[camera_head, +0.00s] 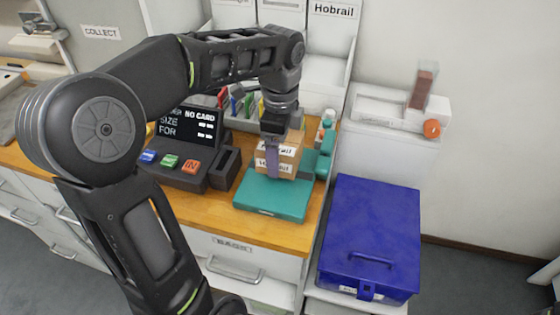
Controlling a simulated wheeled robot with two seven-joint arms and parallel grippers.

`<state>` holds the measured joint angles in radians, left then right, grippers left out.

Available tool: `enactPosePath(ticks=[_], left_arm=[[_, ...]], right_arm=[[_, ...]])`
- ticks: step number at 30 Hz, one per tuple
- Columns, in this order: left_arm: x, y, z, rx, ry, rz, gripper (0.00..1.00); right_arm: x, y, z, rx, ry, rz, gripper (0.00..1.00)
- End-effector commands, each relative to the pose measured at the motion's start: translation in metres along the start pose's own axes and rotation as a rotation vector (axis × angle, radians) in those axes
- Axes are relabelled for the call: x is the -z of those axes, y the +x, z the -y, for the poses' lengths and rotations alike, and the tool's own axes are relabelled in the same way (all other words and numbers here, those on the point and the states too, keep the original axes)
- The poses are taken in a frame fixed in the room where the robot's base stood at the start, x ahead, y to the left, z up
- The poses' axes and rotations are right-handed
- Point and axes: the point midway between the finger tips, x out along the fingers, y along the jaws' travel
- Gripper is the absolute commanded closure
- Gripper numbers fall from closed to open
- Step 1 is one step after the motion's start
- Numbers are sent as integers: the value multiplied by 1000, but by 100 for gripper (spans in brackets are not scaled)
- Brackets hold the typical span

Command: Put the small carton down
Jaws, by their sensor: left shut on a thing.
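A small brown carton (285,163) with white labels is at the right end of the wooden counter. It is over the teal platform (270,205); I cannot tell whether its underside touches the platform. My left gripper (272,155) points down and is shut on the carton, with one finger across its front left side. The far finger is hidden. My right gripper is not in view.
A dark terminal (183,170) with coloured buttons stands left of the platform. A teal device (323,150) stands just right of the carton. A blue lidded box (370,225) is right of the counter. Bare wood (225,215) shows in front.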

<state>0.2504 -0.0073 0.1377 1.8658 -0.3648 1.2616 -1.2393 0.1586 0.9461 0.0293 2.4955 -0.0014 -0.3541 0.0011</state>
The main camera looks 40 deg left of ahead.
Motion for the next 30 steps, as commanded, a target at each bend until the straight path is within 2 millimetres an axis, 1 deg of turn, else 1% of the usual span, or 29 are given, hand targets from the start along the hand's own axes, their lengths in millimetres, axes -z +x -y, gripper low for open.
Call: enactPosePath(ticks=[3,5,10,13,21,25,26,30], left_arm=[[0,0,0,0,0,0,70],[0,4,0,-1,0,0,70],[0,27,-1,-3,1,1,70],[0,36,-1,-1,1,0,70],[0,37,0,0,0,-1,70],[0,42,0,0,1,0,70],[0,41,0,-1,0,0,16],[0,40,0,-1,0,0,5]], right_arm=[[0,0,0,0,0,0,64],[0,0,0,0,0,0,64],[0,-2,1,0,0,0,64],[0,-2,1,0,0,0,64],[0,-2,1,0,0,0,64],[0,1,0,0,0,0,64],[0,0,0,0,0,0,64],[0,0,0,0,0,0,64]])
